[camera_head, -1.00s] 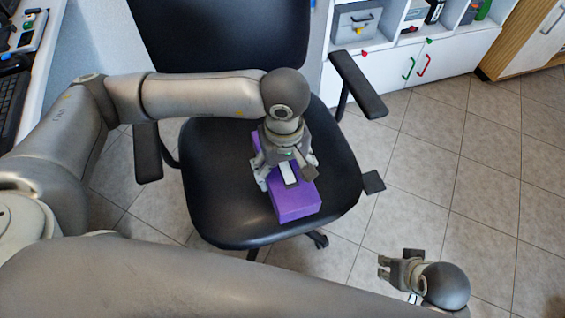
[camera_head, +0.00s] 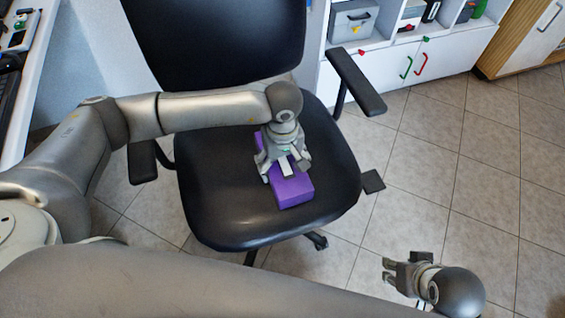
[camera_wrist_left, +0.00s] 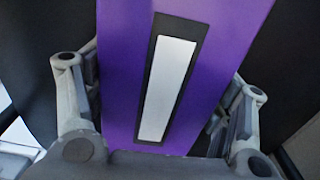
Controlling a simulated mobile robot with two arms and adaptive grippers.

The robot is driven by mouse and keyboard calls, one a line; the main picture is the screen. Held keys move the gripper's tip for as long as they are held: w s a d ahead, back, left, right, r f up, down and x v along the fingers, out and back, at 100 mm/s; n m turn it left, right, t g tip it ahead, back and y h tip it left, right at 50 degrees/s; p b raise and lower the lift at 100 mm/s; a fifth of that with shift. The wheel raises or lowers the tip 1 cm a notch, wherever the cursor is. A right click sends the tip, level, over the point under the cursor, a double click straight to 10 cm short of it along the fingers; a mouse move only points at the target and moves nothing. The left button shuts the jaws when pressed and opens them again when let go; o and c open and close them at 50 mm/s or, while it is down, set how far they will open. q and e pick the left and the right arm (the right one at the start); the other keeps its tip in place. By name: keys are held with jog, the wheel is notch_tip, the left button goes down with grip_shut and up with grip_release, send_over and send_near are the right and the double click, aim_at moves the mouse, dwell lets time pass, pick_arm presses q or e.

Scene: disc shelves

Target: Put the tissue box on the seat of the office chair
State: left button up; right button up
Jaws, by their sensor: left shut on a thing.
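The purple tissue box (camera_head: 294,191) is over the middle of the black seat (camera_head: 215,205) of the office chair, long side running front to back. It looks resting on the seat or very close above it; I cannot tell which. My left gripper (camera_head: 284,172) comes down from above and is shut on the box, one finger on each side. In the left wrist view the box (camera_wrist_left: 120,75) fills the middle between the fingers, its top slot light with a dark rim. My right gripper (camera_head: 388,270) is empty at the lower right, away from the chair, with its fingertips apart.
The chair's backrest (camera_head: 215,40) stands behind the box, with armrests at the right (camera_head: 355,82) and left (camera_head: 142,162). A white shelf unit (camera_head: 440,62) is at the back right. A desk edge (camera_head: 40,85) is at the left. The tiled floor at the right is clear.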

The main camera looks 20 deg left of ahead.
aim_at(283, 159)
pick_arm(q)
jog(key=shift+f, duration=0.1)
pick_arm(e)
jog(key=shift+w+f, duration=0.1)
pick_arm(q)
jog(key=o, duration=1.1)
pick_arm(e)
jog(key=shift+w+a, duration=0.1)
jog(key=shift+w, duration=0.05)
pick_arm(q)
notch_tip(283, 159, up, 8)
jog(key=shift+r+p, duration=0.15)
jog(key=shift+p, duration=0.55)
notch_tip(283, 159, up, 3)
jog(key=shift+r, duration=0.5)
pick_arm(e)
jog(key=shift+w+f, duration=0.25)
jog(key=shift+f, duration=0.45)
pick_arm(q)
jog(key=shift+s+f, duration=0.1)
pick_arm(e)
jog(key=shift+s, duration=0.15)
